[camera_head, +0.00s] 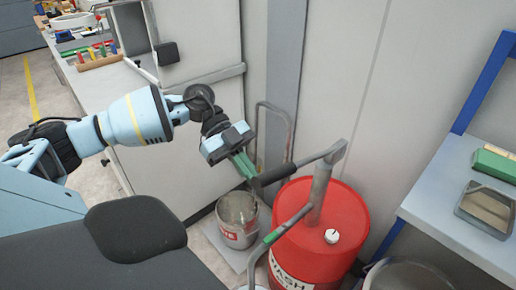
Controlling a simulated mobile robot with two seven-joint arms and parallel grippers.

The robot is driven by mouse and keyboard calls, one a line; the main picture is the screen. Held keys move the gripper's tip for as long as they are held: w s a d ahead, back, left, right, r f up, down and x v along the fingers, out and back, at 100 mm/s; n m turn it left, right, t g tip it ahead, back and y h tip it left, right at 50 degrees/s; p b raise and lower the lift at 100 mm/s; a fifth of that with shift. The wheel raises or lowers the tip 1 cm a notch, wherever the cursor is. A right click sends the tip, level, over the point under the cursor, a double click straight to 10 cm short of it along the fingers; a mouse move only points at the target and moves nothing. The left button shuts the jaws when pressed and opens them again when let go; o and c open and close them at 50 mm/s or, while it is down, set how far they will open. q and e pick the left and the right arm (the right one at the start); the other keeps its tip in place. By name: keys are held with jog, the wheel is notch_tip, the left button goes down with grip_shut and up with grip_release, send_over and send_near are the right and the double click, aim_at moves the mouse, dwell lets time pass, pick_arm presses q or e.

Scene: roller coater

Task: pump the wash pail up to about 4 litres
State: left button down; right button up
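A red drum (328,230) marked "WASH" stands at lower centre right with a grey hand pump (319,190) on top. The pump's lever slopes down to the left and ends in a black grip (277,175). A grey spout with a green band (272,237) bends down towards the bottom edge, where its end is cut off. My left gripper (245,168) has its green fingers at the outer end of the black grip; whether they close around it is hidden. A metal pail (238,232) with a red label stands left of the drum. My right gripper is out of view.
A grey bent tube (288,122) rises behind the lever, close to the wall. Another metal container (405,277) is at the lower right edge. A blue-framed bench (450,205) is at right, and a worktop with coloured tools (97,55) at upper left.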

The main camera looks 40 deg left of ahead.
pick_arm(q)
jog(key=v, duration=0.7)
jog(key=shift+a, duration=0.25)
jog(key=shift+d, duration=0.1)
dwell(0.4)
